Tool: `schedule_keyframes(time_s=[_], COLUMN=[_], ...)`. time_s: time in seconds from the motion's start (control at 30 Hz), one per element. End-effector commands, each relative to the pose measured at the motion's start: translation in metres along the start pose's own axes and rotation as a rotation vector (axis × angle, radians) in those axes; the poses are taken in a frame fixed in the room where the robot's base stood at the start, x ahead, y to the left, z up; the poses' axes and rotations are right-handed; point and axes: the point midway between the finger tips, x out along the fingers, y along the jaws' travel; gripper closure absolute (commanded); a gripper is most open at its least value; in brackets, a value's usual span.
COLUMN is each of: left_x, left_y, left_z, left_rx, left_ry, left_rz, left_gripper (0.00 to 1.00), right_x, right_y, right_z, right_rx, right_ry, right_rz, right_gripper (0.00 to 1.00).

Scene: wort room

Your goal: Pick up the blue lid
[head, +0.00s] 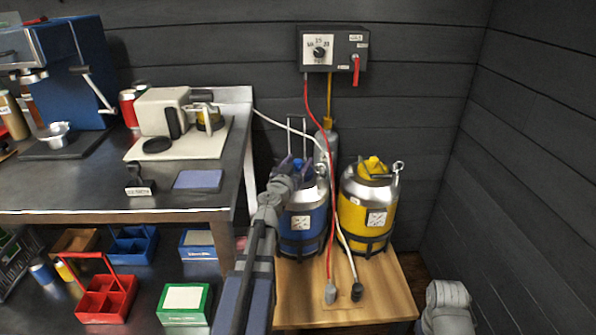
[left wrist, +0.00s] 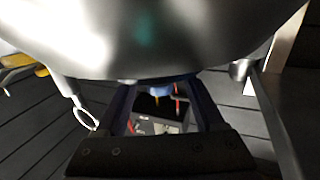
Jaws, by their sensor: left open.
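A blue keg (head: 301,222) with a silver top stands on a low wooden stand. The blue lid (head: 298,163) on its top is mostly hidden behind my left gripper (head: 291,166). In the left wrist view, the keg's silver dome (left wrist: 150,35) fills the upper part. The blue lid (left wrist: 160,91) shows as a small patch under the dome's edge, between the two fingers of my open left gripper (left wrist: 164,95). I cannot tell whether the fingers touch it. My right gripper is out of view; only a grey part of my right arm shows at the lower right.
A yellow keg (head: 367,218) stands close on the right, with a metal ring at its top. Red and white hoses hang in front, between the kegs. A control box (head: 334,49) is on the wall. The wooden stand (head: 386,302) is clear at front right.

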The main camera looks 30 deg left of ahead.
Motion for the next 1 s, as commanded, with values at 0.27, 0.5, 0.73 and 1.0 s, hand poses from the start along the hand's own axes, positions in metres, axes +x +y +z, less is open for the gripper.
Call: schedule_keyframes(time_s=[0.27, 0.5, 0.73, 1.0], left_x=[-0.0007, -0.0007, -0.0007, -0.0007], left_y=[0.0002, 0.0001, 0.0002, 0.0002], left_z=[0.0, 0.0, 0.0, 0.0], left_rx=[0.0, 0.0, 0.0, 0.0], left_ry=[0.0, 0.0, 0.0, 0.0], left_rz=[0.0, 0.001, 0.001, 0.001], left_gripper=[0.54, 0.81, 1.0, 1.0], right_x=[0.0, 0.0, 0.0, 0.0], right_y=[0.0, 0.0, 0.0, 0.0], right_z=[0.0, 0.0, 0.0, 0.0], right_rx=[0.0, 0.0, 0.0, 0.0], right_ry=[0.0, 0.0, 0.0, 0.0], right_rz=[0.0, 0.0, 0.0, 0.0], right_gripper=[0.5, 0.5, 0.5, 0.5])
